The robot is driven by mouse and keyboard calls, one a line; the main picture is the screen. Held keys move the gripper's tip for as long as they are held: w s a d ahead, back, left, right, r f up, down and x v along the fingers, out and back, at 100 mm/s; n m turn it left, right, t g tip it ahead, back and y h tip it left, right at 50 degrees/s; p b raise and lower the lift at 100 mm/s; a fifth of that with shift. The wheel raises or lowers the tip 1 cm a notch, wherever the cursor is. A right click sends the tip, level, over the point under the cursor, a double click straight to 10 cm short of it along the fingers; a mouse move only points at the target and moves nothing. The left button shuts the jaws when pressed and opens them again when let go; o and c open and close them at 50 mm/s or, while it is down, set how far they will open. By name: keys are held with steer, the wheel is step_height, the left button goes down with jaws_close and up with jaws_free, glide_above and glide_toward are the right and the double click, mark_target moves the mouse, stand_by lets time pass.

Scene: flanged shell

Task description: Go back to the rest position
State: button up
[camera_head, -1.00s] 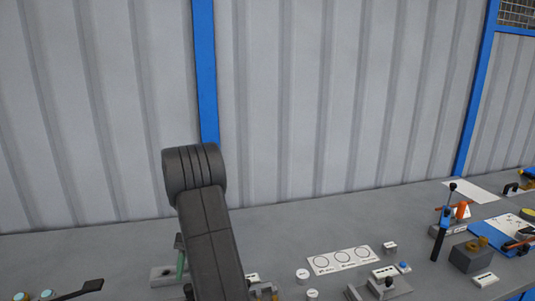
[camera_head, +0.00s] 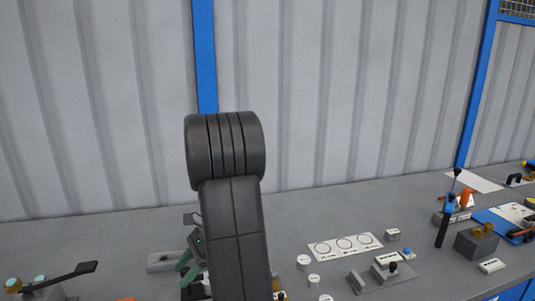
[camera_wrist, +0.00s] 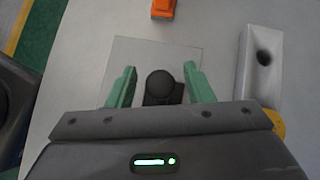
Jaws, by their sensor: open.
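My gripper (camera_wrist: 160,72) is open, its two green fingers spread apart in the wrist view. A dark round-topped piece (camera_wrist: 161,86) shows between the fingers, over a pale square plate (camera_wrist: 118,52); I see no finger touching it. In the head view my dark arm stands upright at the middle, and the gripper's green part (camera_head: 191,262) shows just left of it, low over the bench. The arm hides the bench behind it.
The grey bench (camera_head: 120,232) holds a white card with circles (camera_head: 345,245), a small grey fixture (camera_head: 385,273) and a dark block (camera_head: 476,243) to the right. A lever device (camera_head: 55,283) stands front left.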

steer(key=m+t+y+b, duration=0.1)
steer(key=m+t+b, duration=0.1)
steer(key=m+b, duration=0.1)
steer(key=shift+f, duration=0.2)
steer(key=shift+r+m+t+b, duration=0.15)
steer(key=shift+m+t+b, duration=0.55)
steer(key=shift+m+t, duration=0.25)
